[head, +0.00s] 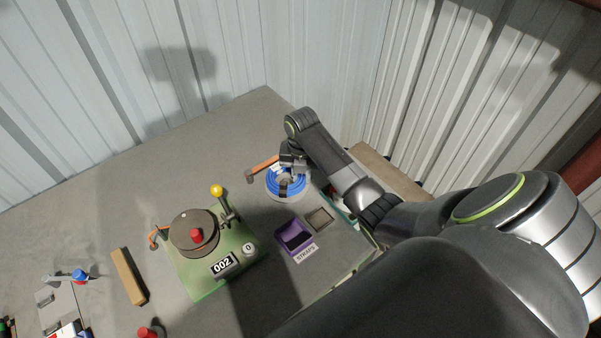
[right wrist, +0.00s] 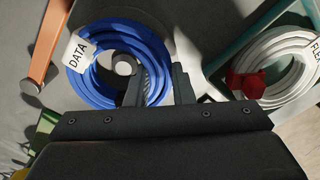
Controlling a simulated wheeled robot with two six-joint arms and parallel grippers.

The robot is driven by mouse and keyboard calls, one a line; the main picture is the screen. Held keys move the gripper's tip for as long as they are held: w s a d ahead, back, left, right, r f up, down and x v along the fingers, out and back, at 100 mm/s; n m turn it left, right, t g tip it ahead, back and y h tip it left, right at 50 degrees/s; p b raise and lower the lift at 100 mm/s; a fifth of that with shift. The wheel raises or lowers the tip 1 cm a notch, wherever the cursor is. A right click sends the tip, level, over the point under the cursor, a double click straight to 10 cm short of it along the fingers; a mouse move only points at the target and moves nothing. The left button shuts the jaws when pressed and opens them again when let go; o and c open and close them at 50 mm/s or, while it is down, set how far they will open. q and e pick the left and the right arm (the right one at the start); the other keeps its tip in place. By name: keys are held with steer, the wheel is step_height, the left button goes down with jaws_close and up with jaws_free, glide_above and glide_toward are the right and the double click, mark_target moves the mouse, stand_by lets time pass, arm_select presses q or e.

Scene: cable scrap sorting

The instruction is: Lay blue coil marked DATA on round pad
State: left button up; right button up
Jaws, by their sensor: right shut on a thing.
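The blue coil (head: 272,181) is at the back right of the table in the head view. In the right wrist view the coil (right wrist: 94,88) shows its white DATA tag (right wrist: 78,51). My right gripper (head: 291,168) comes from above. In the right wrist view its fingers (right wrist: 157,88) are shut on the right side of the coil's ring. A pale round pad (head: 290,199) shows as a rim under the coil in the head view; the coil hides most of it. I cannot tell whether the coil touches the pad. My left gripper is not in view.
An orange bar (head: 262,166) lies beside the coil. A purple STRAPS bin (head: 294,235) stands in front of it. A white coil (right wrist: 281,60) with a red clip lies in a teal-edged tray at right. A green device (head: 210,277) with a yellow-knobbed lever stands left.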

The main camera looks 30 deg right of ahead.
steer(key=shift+f, duration=0.5)
steer(key=o, duration=0.5)
steer(key=shift+f, duration=0.15)
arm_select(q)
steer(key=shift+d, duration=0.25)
arm_select(e)
steer(key=shift+o, duration=0.8)
step_height(320, 180, up, 7)
steer(key=shift+w+d+f+b, duration=0.1)
steer(key=shift+f+b, duration=0.05)
steer(key=shift+b, duration=0.7)
arm_select(q)
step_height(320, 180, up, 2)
steer(key=p, duration=0.3)
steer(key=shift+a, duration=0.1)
arm_select(e)
step_height(320, 180, up, 6)
steer(key=shift+f, duration=0.15)
